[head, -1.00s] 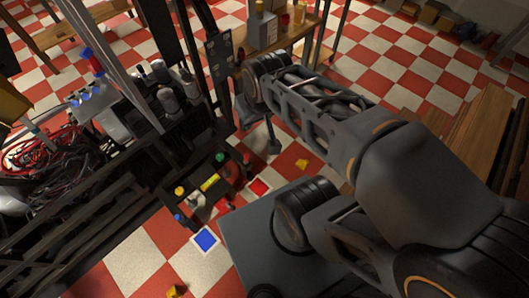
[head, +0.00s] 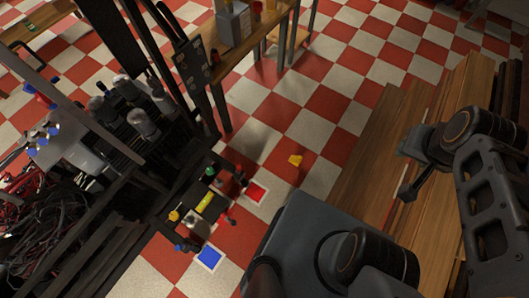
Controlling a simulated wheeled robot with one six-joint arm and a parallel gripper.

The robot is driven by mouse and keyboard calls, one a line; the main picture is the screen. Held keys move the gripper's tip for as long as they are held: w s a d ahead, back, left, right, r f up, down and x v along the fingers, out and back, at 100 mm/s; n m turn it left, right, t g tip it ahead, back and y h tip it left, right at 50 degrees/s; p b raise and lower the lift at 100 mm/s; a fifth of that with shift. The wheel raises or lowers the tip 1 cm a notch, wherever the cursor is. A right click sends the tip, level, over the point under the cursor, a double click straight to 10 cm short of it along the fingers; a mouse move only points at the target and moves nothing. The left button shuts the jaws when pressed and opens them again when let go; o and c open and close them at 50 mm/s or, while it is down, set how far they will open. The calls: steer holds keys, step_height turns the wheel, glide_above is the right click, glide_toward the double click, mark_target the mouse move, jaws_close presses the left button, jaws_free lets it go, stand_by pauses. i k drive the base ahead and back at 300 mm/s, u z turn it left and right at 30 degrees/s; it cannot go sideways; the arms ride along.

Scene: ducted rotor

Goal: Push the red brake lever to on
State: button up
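A low dark control unit with coloured knobs (head: 205,203) stands at the edge of the black machine frame, left of centre. It has a green knob, yellow parts and a blue knob. A small red-tipped part (head: 232,221) sticks out at its right side, and another red knob (head: 243,162) stands just above. I cannot tell which of these is the brake lever, or its position. My gripper (head: 405,192) is at the right, over the wooden planks, far from the control unit. It looks empty, but its fingers are too small and dark to judge.
A yellow object (head: 295,160) lies on the floor. Wooden planks (head: 385,130) fill the right. A wooden table (head: 240,50) stands at the back.

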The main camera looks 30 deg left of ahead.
mark_target(239, 169)
steer(key=z, duration=0.2)
steer(key=k, duration=0.7)
steer(key=u, duration=2.4)
steer(key=i, duration=0.5)
